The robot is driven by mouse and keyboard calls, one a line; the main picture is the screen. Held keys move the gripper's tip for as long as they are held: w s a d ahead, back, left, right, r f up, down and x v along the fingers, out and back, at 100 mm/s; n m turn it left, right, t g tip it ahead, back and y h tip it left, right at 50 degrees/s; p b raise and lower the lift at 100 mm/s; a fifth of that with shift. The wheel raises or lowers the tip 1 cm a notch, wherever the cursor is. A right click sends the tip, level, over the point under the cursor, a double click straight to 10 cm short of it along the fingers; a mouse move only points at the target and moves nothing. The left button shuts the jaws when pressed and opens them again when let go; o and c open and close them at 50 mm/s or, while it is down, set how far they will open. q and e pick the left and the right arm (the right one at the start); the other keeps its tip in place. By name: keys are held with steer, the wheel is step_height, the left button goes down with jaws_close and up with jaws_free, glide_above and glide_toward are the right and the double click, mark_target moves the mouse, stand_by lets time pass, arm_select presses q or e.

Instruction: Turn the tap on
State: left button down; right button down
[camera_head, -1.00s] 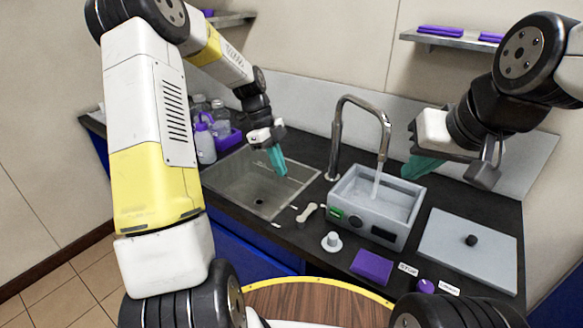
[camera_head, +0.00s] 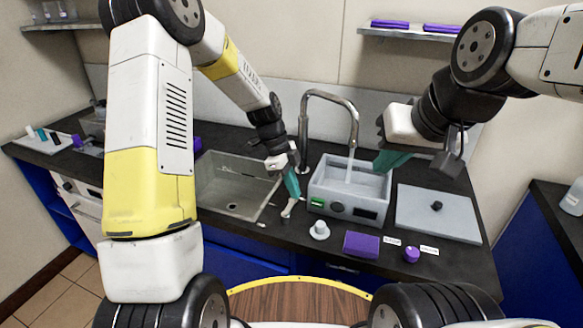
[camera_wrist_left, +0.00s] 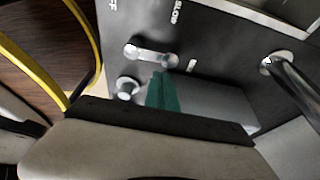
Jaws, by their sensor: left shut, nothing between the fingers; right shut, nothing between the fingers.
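The curved metal tap (camera_head: 304,125) stands behind the counter between the sink and a grey water bath (camera_head: 375,191). A pale stream (camera_head: 349,168) runs from its spout into the bath. A small metal lever (camera_head: 288,210) lies on the counter in front; it also shows in the left wrist view (camera_wrist_left: 150,53), with "OFF" and "SLOW" lettering near it. My left gripper (camera_head: 293,190) is shut and empty, its teal fingertips right at the lever; contact cannot be told. In the left wrist view its fingertips (camera_wrist_left: 162,78) overlap the lever's end. My right gripper (camera_head: 385,165) is shut and empty above the bath's right side.
The sink (camera_head: 235,185) is left of the lever. A small white knob (camera_head: 319,230), a purple block (camera_head: 361,245) and a purple knob (camera_head: 411,254) sit along the front. A grey lid (camera_head: 437,217) lies to the right. A wooden round top (camera_head: 300,300) is nearest me.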

mark_target(289, 211)
arm_select(q)
steer(key=shift+x, duration=1.7)
steer(key=shift+w+a+n, duration=0.15)
steer(key=shift+a+n, duration=0.25)
steer(key=shift+a, duration=0.15)
